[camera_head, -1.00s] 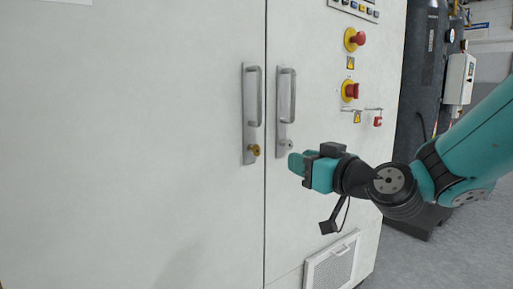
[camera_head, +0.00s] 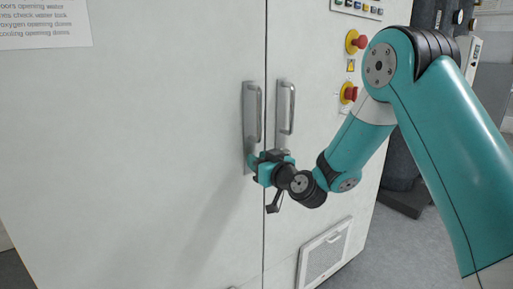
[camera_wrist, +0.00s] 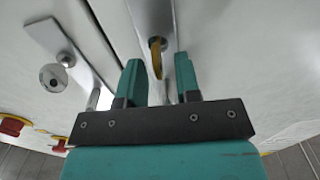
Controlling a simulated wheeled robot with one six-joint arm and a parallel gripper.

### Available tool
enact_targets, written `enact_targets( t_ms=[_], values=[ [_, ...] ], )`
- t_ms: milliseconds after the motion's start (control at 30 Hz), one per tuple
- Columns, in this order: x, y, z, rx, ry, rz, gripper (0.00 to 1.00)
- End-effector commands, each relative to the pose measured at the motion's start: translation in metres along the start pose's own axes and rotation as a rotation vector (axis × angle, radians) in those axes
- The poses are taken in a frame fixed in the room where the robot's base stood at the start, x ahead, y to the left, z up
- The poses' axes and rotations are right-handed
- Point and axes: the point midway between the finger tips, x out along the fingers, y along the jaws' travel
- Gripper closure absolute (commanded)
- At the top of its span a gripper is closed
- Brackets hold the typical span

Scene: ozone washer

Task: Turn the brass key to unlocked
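The brass key (camera_wrist: 157,62) shows in the wrist view in its lock, at the lower end of the left door's handle plate (camera_head: 249,130). In the head view the key is hidden behind my gripper (camera_head: 254,164). My gripper is at the bottom of that plate. In the wrist view my gripper (camera_wrist: 159,76) has its two teal fingers apart, with the key in line with the gap between them. I cannot tell whether either finger touches the key. The key's bow looks narrow, nearly edge-on.
The right door has its own handle (camera_head: 288,107) and a silver lock (camera_wrist: 54,78), close beside my gripper. Red emergency buttons (camera_head: 355,42) on yellow bases are up to the right. A vent grille (camera_head: 325,259) is below.

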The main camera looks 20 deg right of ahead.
Motion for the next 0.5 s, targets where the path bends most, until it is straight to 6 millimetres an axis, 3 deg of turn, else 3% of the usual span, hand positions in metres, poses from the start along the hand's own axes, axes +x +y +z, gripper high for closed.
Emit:
enact_targets(
  t_ms=[400,500],
  values=[
    [0.0102,-0.0003,0.0007,0.001,0.0,0.0,0.69],
    [0.0101,-0.0003,0.0006,0.001,0.0,0.0,0.9]
  ],
)
